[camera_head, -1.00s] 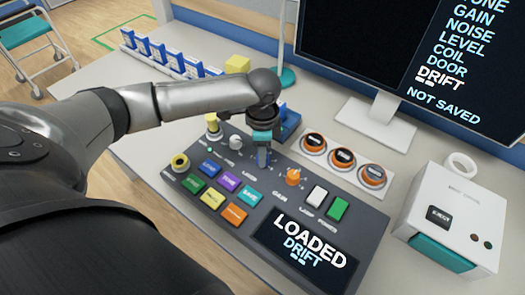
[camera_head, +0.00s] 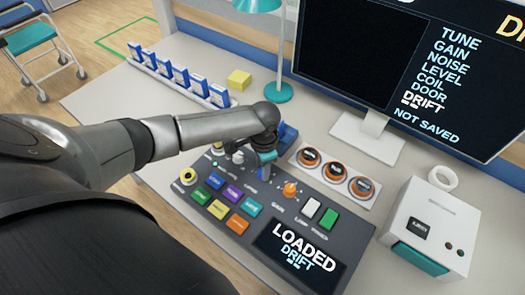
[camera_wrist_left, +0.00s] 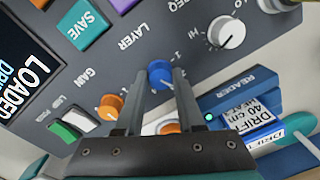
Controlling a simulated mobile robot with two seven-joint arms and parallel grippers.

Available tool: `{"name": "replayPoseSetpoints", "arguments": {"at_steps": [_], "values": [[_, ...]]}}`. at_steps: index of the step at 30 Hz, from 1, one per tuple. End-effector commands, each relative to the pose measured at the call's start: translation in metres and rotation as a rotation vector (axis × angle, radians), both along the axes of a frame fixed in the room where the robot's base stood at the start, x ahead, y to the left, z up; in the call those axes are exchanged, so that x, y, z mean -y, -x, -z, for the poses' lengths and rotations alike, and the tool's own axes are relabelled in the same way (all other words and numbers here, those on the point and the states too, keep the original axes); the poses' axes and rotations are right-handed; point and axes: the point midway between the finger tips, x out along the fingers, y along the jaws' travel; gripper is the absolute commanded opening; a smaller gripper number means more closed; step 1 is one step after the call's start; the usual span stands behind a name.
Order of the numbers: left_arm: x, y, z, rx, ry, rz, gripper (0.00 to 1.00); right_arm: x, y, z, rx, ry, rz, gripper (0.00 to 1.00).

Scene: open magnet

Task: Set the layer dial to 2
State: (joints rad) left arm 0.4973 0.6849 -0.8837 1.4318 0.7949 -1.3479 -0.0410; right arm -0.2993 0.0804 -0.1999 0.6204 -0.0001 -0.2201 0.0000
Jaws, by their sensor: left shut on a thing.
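The layer dial is a small blue knob (camera_wrist_left: 160,73) beside the LAYER label on the dark console (camera_head: 325,215). My left gripper (camera_wrist_left: 160,80) has one finger on each side of it and is shut on it. In the head view my left gripper (camera_head: 264,168) comes down onto the console's upper part and hides the dial. Small number marks sit around the knob in the wrist view, but I cannot tell which one it points at. My right gripper is not in view.
An orange gain knob (camera_head: 290,189) and coloured buttons sit close by. The blue reader (camera_wrist_left: 242,100) with a cartridge stands just behind the dial. A white knob (camera_wrist_left: 228,32) is nearby. A monitor (camera_head: 395,70) reads DRIFT and NOT SAVED. A white box (camera_head: 435,222) stands at right.

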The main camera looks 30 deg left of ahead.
Motion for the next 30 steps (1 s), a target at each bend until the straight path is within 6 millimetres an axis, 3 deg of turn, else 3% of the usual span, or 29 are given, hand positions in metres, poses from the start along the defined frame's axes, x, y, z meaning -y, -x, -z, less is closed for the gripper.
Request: {"name": "replayPoseSetpoints", "arguments": {"at_steps": [1, 3, 12, 30], "values": [[0.002, 0.001, -0.006, -0.003, 0.002, -0.043, 0.00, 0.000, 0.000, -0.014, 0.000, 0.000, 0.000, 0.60], [0.002, 0.001, -0.006, -0.003, 0.003, -0.103, 0.00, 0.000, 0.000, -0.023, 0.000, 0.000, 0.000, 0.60], [0.002, 0.000, -0.003, -0.002, 0.002, -0.317, 0.00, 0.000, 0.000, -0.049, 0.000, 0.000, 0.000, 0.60], [0.001, -0.001, 0.000, 0.002, 0.001, -0.447, 0.00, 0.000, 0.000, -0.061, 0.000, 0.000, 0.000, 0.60]]}}
